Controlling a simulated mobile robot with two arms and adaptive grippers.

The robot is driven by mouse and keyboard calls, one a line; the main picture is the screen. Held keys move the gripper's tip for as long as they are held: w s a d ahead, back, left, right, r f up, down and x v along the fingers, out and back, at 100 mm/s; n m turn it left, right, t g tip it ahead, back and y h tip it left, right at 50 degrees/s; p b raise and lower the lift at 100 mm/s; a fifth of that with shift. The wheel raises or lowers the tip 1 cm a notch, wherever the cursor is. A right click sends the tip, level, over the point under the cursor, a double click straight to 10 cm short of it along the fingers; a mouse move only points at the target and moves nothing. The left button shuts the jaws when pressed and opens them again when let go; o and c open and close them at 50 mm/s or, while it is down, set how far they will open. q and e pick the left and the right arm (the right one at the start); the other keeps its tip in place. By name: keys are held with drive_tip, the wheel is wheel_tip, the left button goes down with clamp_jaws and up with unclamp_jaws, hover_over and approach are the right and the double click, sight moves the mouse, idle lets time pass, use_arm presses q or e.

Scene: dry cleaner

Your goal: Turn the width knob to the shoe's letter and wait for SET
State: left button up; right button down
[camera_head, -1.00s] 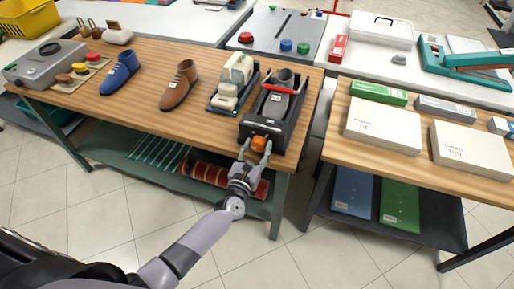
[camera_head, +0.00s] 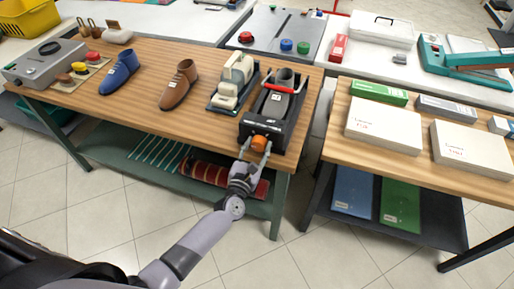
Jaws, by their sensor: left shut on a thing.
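The knob's letters and any SET display are too small to read. A brown shoe (camera_head: 179,86) and a blue shoe (camera_head: 119,74) stand on the table to the left, each with a small white tag that I cannot read. My right gripper is not in view.
A cream machine (camera_head: 232,83) stands just left of the black one. A grey box device (camera_head: 44,63) is at the table's far left. White boxes (camera_head: 384,126) and a green box (camera_head: 378,92) lie on the right table (camera_head: 340,148). A gap separates the two tables.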

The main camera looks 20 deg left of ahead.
use_arm(q)
drive_tip(key=m, duration=0.3)
drive_tip(key=shift+m, duration=0.3)
drive_tip(key=m, duration=0.3)
drive_tip(key=shift+m, duration=0.3)
drive_tip(key=m, duration=0.3)
drive_tip(key=shift+m, duration=0.4)
drive_tip(key=m, duration=0.3)
drive_tip(key=shift+p, duration=0.3)
drive_tip(key=m+p, duration=0.1)
drive_tip(key=m, duration=0.5)
drive_tip(key=shift+m, duration=0.4)
drive_tip(key=m, duration=0.4)
drive_tip(key=shift+p, duration=0.4)
drive_tip(key=shift+f+m, duration=0.1)
drive_tip(key=shift+m, duration=0.4)
